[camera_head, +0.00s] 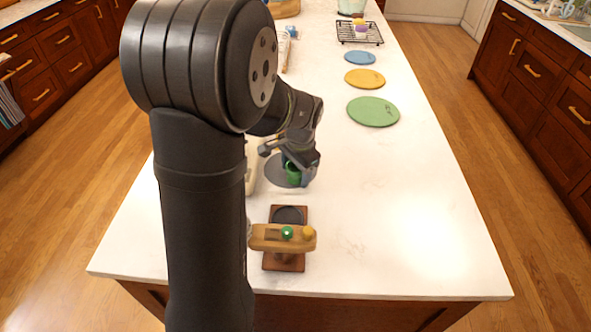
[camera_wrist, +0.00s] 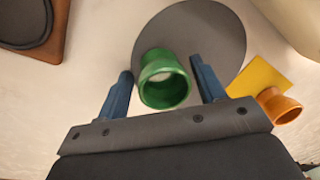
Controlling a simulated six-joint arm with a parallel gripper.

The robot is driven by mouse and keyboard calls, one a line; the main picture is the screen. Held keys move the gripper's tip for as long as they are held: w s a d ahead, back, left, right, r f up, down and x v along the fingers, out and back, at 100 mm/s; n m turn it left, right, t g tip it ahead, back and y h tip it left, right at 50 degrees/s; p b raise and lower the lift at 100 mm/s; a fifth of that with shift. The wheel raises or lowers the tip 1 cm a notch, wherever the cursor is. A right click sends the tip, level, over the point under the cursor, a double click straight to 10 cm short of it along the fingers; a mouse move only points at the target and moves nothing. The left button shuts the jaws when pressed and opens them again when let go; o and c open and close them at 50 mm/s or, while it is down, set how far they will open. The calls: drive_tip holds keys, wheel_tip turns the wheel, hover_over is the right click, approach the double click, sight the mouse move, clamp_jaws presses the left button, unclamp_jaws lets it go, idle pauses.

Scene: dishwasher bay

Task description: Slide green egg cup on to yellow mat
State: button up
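The green egg cup (camera_wrist: 165,82) stands on a round grey mat (camera_wrist: 215,30) in the wrist view. My gripper (camera_wrist: 161,66) is open, with one blue finger on each side of the cup and a visible gap on both sides. In the head view the green cup (camera_head: 292,172) is partly covered by my gripper (camera_head: 295,160), over the grey mat (camera_head: 274,170). A round yellow mat (camera_head: 365,78) lies farther back on the counter, between a blue mat and a green mat.
In the wrist view an orange cup (camera_wrist: 280,107) is beside a yellow square (camera_wrist: 258,76), right of my gripper. A green mat (camera_head: 373,111) and a blue mat (camera_head: 360,57) lie near the yellow one. A wooden stand (camera_head: 284,262) is in front.

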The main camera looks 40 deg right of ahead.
drive_tip(key=c, duration=0.8)
drive_tip(key=shift+w+d, duration=2.5)
drive_tip(key=shift+w, duration=0.25)
drive_tip(key=shift+w+d, duration=2.45)
drive_tip(key=shift+w, duration=0.25)
drive_tip(key=o, duration=1.1)
drive_tip(key=shift+c, duration=0.2)
wheel_tip(320, 180, up, 17)
drive_tip(key=s, duration=0.2)
drive_tip(key=shift+s+r, duration=0.15)
drive_tip(key=shift+r, duration=0.05)
drive_tip(key=shift+f, duration=0.1)
